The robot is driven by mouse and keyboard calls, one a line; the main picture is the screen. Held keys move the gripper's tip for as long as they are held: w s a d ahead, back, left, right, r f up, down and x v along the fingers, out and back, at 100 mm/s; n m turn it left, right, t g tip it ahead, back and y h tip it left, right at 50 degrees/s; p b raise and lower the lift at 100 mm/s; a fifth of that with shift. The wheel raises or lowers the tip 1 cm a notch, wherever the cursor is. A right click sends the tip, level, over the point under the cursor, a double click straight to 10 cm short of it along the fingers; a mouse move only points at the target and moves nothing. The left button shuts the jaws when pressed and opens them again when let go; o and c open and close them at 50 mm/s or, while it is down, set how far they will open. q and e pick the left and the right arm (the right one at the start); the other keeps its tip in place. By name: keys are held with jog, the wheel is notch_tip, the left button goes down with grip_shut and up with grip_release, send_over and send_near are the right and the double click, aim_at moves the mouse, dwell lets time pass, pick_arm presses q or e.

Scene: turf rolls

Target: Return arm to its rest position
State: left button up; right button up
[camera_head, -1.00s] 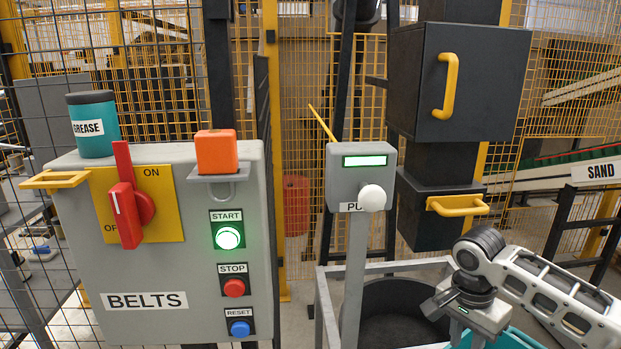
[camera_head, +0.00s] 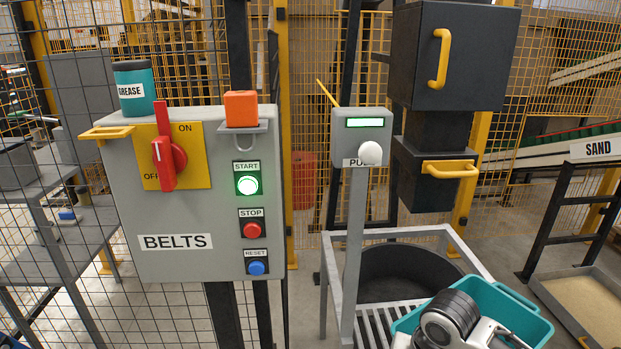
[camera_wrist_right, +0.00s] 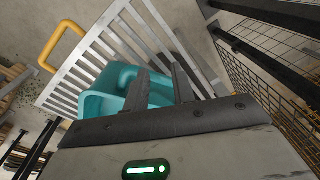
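My right arm (camera_head: 448,325) shows at the lower right of the head view, over a teal tub (camera_head: 535,322). Its fingers are hidden there. In the right wrist view my right gripper (camera_wrist_right: 160,82) has its two dark fingers apart with nothing between them. The teal tub (camera_wrist_right: 95,103) lies beyond the fingers, with white bars around it. My left gripper is not in view.
A grey BELTS panel (camera_head: 210,262) with a red switch stands at left. A sand tray (camera_head: 590,305) is at right.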

jog(key=s+a+f+n+t+y, duration=0.15)
jog(key=s+a+n, duration=0.25)
jog(key=s, duration=0.4)
jog(key=s+d+r+n+t+h, duration=0.1)
jog(key=s+d+n+h, duration=0.1)
jog(key=s+d, duration=0.7)
jog(key=w+a+f+t+y, duration=0.3)
jog(key=w+a+t, duration=0.2)
jog(key=a+t, duration=0.2)
jog(key=shift+w+a+f, duration=0.2)
jog(key=shift+w+a, duration=0.15)
jog(key=shift+a, duration=0.3)
jog(key=shift+s, duration=0.1)
